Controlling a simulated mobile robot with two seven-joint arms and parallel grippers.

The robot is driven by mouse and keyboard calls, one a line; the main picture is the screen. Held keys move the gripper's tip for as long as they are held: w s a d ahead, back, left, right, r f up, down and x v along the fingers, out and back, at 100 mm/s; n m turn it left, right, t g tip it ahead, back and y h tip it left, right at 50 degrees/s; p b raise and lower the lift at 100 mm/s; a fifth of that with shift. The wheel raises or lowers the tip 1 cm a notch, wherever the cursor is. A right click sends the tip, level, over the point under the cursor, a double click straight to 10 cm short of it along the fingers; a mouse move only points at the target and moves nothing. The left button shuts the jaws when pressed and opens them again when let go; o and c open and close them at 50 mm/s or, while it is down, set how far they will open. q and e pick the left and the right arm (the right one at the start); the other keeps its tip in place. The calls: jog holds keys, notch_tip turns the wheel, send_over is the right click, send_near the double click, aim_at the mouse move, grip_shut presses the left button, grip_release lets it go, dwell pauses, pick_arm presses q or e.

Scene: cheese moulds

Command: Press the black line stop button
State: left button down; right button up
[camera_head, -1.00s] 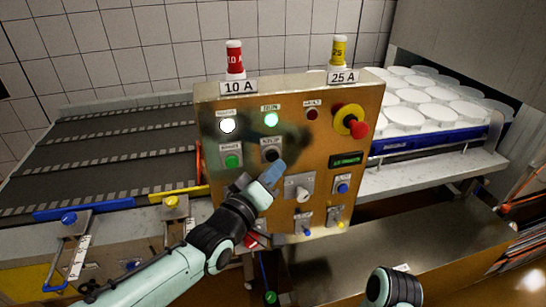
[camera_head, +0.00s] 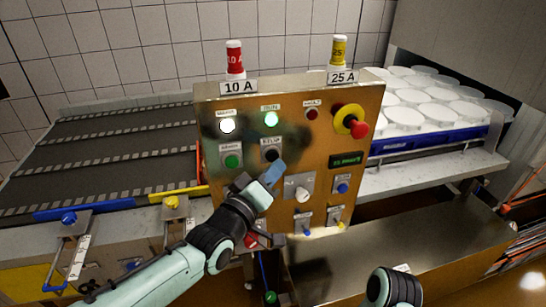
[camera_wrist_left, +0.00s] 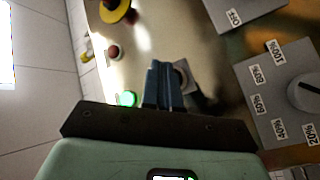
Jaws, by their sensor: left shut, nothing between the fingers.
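The black stop button (camera_head: 271,155) sits on its light plate on the brass-coloured control panel (camera_head: 300,140), right of the green button (camera_head: 232,161) and below the lit green lamp (camera_head: 270,119). My left gripper (camera_head: 277,168) is shut and empty, its blue fingertips just below and slightly right of the black button in the head view. In the left wrist view the shut fingers (camera_wrist_left: 163,82) point at the panel, with a light plate partly hidden behind them. Whether the tips touch anything cannot be told. My right arm (camera_head: 393,288) shows at the bottom; its gripper is out of view.
A red emergency knob on a yellow collar (camera_head: 351,121) sticks out at the panel's upper right. A white selector knob (camera_head: 301,193) and a blue button (camera_head: 342,188) are lower down. A conveyor (camera_head: 110,150) is at left; white moulds (camera_head: 430,100) stand at right.

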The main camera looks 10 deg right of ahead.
pick_arm(q)
jog(key=shift+w, duration=0.2)
jog(key=shift+w, duration=0.3)
jog(key=shift+w+p, duration=0.45)
dwell(0.6)
dwell(0.4)
jog(key=shift+s+b, duration=0.95)
jog(key=shift+b, duration=0.05)
jog(key=shift+s+b, duration=1.8)
jog(key=shift+s, duration=0.65)
